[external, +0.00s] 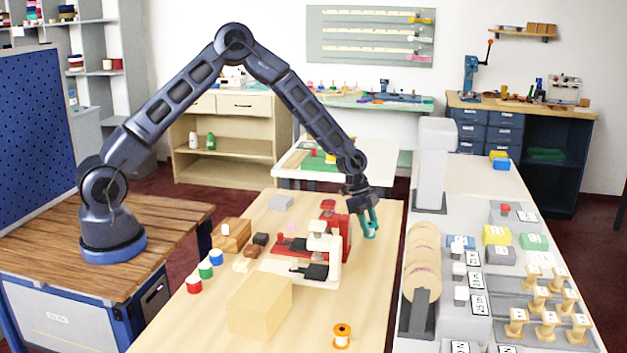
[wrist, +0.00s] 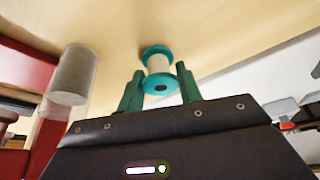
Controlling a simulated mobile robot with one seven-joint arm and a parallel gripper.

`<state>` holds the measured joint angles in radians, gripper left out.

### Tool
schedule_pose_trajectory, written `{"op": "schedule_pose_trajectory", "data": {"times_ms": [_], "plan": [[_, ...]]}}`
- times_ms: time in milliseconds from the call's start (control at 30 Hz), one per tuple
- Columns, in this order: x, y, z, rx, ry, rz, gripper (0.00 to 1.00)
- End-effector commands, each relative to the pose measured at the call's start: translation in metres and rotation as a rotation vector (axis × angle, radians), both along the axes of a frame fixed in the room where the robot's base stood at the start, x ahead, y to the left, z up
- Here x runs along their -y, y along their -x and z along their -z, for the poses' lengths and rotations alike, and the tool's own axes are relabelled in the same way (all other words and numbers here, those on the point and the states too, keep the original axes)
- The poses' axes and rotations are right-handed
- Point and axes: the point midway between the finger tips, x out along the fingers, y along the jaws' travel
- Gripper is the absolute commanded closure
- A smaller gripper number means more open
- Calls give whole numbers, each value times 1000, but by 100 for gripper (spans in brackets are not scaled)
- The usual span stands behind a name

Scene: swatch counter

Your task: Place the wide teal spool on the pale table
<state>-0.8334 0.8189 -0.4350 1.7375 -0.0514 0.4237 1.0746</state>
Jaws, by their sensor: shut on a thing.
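My gripper (external: 371,224) hangs at the end of the arm over the right side of the pale wooden table (external: 372,295), just right of the red machine. In the wrist view, the teal spool (wrist: 158,84) has teal end discs and a white middle, and sits between the tips of my gripper (wrist: 158,85), which is shut on it. The pale tabletop (wrist: 225,28) shows behind the spool. I cannot tell whether the spool touches it. In the external view the teal fingers and spool are too small to separate.
Red and white sewing machines (external: 322,250) stand left of my gripper. A wooden block (external: 260,305), an orange spool (external: 342,334) and red, green and blue spools (external: 205,269) stand on the table. A grey counter (external: 440,325) with rolls lies right.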

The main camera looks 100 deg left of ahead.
Motion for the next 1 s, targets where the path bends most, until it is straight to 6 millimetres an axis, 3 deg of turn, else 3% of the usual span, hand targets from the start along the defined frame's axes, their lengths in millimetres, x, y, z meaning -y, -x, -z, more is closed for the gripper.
{"op": "schedule_pose_trajectory", "data": {"times_ms": [67,100,200,633,1000], "plan": [[0,0,2,0,0,0,86],[0,0,2,0,0,0,61],[0,0,2,0,0,0,43],[-2,2,-8,2,-1,-2,43],[-14,25,-70,2,-1,-3,43]]}}
